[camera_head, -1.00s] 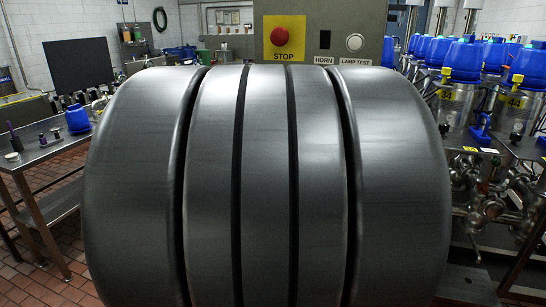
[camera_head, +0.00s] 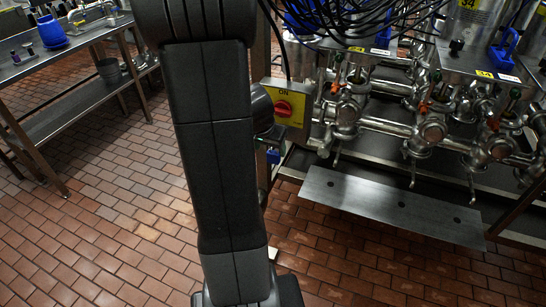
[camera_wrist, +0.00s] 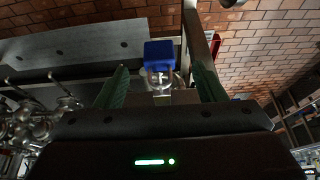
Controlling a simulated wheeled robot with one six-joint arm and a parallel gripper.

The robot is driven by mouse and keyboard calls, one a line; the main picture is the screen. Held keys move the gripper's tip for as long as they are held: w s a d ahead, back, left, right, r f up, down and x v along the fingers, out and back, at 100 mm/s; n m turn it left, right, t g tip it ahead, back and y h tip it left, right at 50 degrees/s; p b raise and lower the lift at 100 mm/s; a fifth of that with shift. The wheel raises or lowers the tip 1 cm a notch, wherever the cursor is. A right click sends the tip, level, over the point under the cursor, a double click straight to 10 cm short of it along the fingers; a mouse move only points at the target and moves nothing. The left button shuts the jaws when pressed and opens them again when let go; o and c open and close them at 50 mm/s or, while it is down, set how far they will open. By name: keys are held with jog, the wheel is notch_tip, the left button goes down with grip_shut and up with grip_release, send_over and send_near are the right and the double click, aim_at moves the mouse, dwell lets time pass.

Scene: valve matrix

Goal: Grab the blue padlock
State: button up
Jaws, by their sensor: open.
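The blue padlock (camera_wrist: 158,54) shows in the wrist view, its blue body above its shackle in the picture. The shackle meets a pale, shiny round part. My gripper (camera_wrist: 160,68) is open, with a green finger on each side of the padlock in the picture. Whether the padlock lies between the fingertips or beyond them I cannot tell. In the head view a small blue patch, which looks like the padlock (camera_head: 273,156), shows beneath a yellow switch box (camera_head: 290,103) with a red knob.
A metal post stands beside the padlock. Steel valves and pipes (camera_head: 430,128) fill the right, above a flat metal plate (camera_head: 390,205) with holes. A steel bench (camera_head: 75,58) with a blue container stands at the left. The tiled floor (camera_head: 110,215) between is clear.

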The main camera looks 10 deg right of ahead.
aim_at(273, 153)
jog(key=shift+w+d+x, duration=0.1)
jog(key=shift+w+x, duration=0.05)
jog(key=shift+x, duration=1.45)
jog(key=shift+w+d+x, duration=0.1)
jog(key=shift+d+x, duration=0.05)
jog(key=shift+x, duration=1.45)
jog(key=shift+r, duration=0.2)
jog(key=c, duration=1.1)
